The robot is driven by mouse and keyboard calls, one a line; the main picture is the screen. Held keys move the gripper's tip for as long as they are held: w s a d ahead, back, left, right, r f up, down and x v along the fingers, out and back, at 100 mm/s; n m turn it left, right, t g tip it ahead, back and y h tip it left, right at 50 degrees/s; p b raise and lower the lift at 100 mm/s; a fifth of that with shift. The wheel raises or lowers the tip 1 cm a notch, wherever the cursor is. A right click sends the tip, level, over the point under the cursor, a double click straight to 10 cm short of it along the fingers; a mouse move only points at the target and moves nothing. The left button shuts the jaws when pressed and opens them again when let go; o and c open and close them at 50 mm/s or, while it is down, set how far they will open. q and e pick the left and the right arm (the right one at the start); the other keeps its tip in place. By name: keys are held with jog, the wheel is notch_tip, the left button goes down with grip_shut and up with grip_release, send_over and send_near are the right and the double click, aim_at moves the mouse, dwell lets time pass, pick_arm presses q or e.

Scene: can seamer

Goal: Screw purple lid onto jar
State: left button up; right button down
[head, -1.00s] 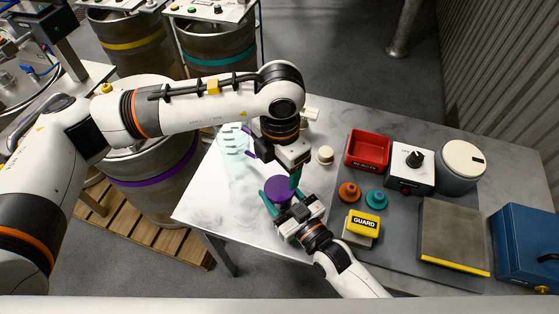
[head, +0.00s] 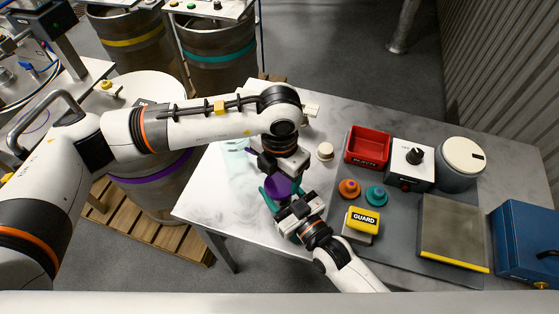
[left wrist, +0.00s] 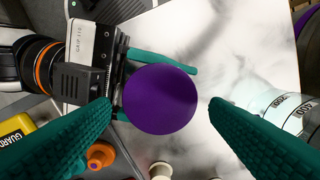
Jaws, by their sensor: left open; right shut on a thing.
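The purple lid (head: 277,187) is a round disc seen from above. In the left wrist view the purple lid (left wrist: 160,99) fills the middle and hides whatever is beneath it, so the jar itself cannot be made out. My right gripper (head: 276,200) is shut around the thing under the lid, its teal fingers showing beside it; in the left wrist view a teal finger of the right gripper (left wrist: 165,62) runs behind the disc. My left gripper (head: 270,172) is open above the lid. Its teal fingers (left wrist: 160,115) lie either side of the disc, apart from it.
A clear graduated vessel (left wrist: 275,105) stands at the left of the table. An orange cap (head: 349,188), a teal cap (head: 376,196), a red tray (head: 367,148), a yellow GUARD block (head: 363,222) and a cream knob (head: 325,151) are to the right. The table's front left is bare.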

pick_arm(q)
jog(key=shift+f, duration=1.3)
jog(key=shift+c, duration=0.5)
jog(key=c, duration=0.7)
jog(key=o, duration=1.2)
notch_tip(320, 180, up, 12)
jog(key=shift+r, duration=0.1)
